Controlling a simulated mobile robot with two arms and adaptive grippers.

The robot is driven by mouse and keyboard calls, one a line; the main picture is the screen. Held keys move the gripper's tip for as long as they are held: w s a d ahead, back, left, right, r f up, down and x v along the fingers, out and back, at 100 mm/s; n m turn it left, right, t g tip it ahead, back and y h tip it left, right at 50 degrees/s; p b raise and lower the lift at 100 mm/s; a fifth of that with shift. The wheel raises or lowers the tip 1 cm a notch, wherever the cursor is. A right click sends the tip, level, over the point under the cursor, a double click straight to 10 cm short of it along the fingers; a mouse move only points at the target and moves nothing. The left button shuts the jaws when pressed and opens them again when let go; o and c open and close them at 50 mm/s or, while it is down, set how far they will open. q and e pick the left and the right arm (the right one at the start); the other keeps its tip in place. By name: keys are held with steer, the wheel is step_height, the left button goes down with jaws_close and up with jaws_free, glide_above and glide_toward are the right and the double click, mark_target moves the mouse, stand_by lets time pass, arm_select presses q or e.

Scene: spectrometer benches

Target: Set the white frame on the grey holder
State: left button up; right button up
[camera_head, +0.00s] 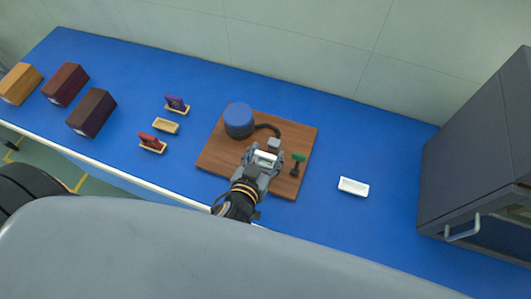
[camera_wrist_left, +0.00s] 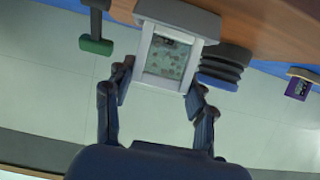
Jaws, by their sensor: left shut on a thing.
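The white frame (camera_wrist_left: 147,47) has a pale green, speckled window and sits between the fingers of my left gripper (camera_wrist_left: 162,82) in the left wrist view. In the head view my left gripper (camera_head: 263,163) is shut on the white frame (camera_head: 265,157) over the wooden board. The grey holder (camera_head: 274,144) is a small block on the board, just beyond the fingertips. In the left wrist view the grey holder (camera_wrist_left: 180,14) lies right at the frame's upper end. I cannot tell whether they touch. My right gripper is not in view.
The wooden board (camera_head: 219,152) also bears a blue-topped round device (camera_head: 238,118) and a green-topped black post (camera_head: 298,160). A white tray (camera_head: 353,187) lies to the right, near a dark cabinet (camera_head: 475,150). Small trays and several boxes stand left on the blue bench (camera_head: 330,125).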

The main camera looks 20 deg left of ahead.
mark_target(265, 159)
arm_select(q)
steer(key=shift+f+b, duration=0.5)
steer(key=shift+f, duration=0.05)
stand_by(0.4)
steer(key=o, duration=0.9)
steer(key=shift+c, duration=0.2)
steer(key=shift+s, duration=0.1)
steer(key=shift+v, duration=5.5)
